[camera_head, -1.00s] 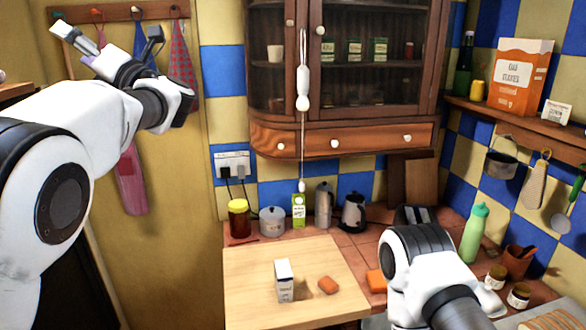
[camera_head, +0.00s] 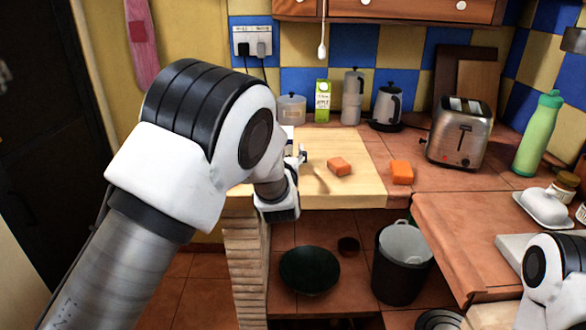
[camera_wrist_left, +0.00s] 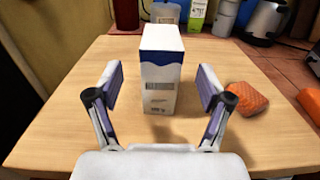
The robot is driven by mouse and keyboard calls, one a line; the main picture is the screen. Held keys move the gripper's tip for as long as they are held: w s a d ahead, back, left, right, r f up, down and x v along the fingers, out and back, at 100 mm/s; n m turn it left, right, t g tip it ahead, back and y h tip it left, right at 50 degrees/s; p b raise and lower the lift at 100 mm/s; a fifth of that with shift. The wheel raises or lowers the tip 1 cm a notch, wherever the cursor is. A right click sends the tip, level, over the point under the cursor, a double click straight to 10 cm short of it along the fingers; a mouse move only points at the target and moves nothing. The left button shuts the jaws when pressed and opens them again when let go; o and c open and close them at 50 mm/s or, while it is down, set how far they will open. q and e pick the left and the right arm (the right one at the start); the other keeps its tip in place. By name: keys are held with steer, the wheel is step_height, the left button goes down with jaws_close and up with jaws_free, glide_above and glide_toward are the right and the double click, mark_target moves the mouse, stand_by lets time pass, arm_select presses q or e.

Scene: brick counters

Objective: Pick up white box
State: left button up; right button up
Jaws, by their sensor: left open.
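The white box (camera_wrist_left: 160,65) stands upright on the wooden board (camera_wrist_left: 70,110) in the left wrist view. It has a blue band near its top and a barcode low on its near face. My left gripper (camera_wrist_left: 160,88) is open, with one finger to each side of the box and visible gaps between. In the head view my left gripper (camera_head: 297,157) is low over the board (camera_head: 365,187), and my arm hides most or all of the box. My right gripper is out of view; only part of that arm shows at the lower right.
An orange block (camera_head: 340,166) lies on the board, right of the box; another (camera_head: 401,172) lies just off the board. A toaster (camera_head: 459,132) stands to the right.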

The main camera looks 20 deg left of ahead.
arm_select(q)
steer(key=p+x, duration=0.1)
steer(key=x, duration=0.1)
steer(key=p+x, duration=0.2)
steer(key=r+p+x, duration=0.1)
steer(key=p+x, duration=0.1)
steer(key=shift+w+r, duration=0.1)
steer(key=shift+w, duration=0.25)
steer(key=shift+w+a, duration=0.15)
steer(key=shift+w, duration=0.3)
steer(key=shift+s, duration=0.1)
steer(key=c, duration=1.3)
